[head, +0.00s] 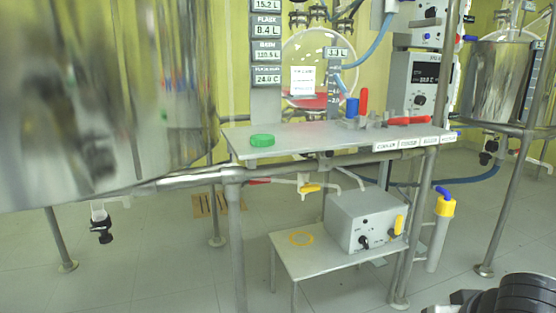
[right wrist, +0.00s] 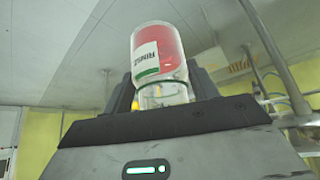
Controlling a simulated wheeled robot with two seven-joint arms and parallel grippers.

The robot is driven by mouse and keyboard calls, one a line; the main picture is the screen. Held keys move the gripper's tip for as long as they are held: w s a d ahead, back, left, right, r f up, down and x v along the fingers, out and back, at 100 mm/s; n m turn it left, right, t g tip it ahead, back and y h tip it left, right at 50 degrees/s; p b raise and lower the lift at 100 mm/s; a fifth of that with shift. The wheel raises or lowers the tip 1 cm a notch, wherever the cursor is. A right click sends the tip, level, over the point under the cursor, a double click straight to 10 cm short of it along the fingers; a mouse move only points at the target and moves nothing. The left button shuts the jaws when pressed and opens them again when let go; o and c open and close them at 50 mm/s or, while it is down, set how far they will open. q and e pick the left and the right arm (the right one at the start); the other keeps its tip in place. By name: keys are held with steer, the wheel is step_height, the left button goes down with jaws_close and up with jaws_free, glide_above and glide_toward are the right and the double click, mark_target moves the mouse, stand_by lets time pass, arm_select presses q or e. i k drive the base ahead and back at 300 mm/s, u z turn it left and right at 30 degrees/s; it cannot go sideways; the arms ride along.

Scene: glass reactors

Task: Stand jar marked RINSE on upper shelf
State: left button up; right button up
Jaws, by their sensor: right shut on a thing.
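My right gripper (right wrist: 163,92) is shut on a clear jar (right wrist: 158,50) with red contents in the right wrist view. The jar's white label has a green edge, and its lettering appears upside down and reads like RINSE. The jar's glass end sits between the black fingers. In the head view the jar is not visible; only a dark part of my right arm shows at the bottom right corner. The grey upper shelf (head: 310,138) carries a green disc (head: 262,140) near its left end. My left gripper is not in view.
The upper shelf's right side holds a blue piece (head: 352,107), a red piece (head: 363,101) and a red-handled item (head: 408,120). A large steel vessel (head: 160,90) stands left.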

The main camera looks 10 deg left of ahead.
mark_target(315, 140)
steer(key=u, duration=0.8)
steer(key=i, duration=0.5)
